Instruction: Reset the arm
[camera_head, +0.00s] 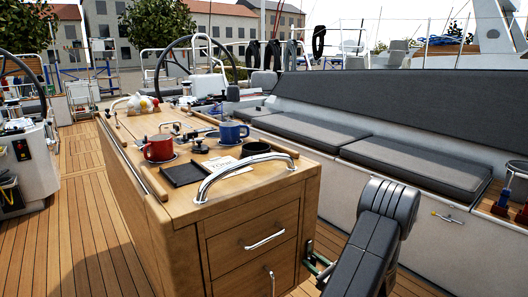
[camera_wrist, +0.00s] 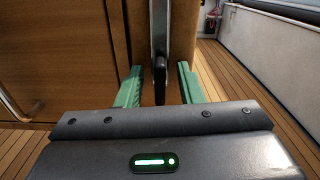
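A steel rail (camera_head: 240,172) arches over the near edge. A cushioned bench (camera_head: 410,165) runs along the right. The wooden deck (camera_head: 65,230) at left is clear.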

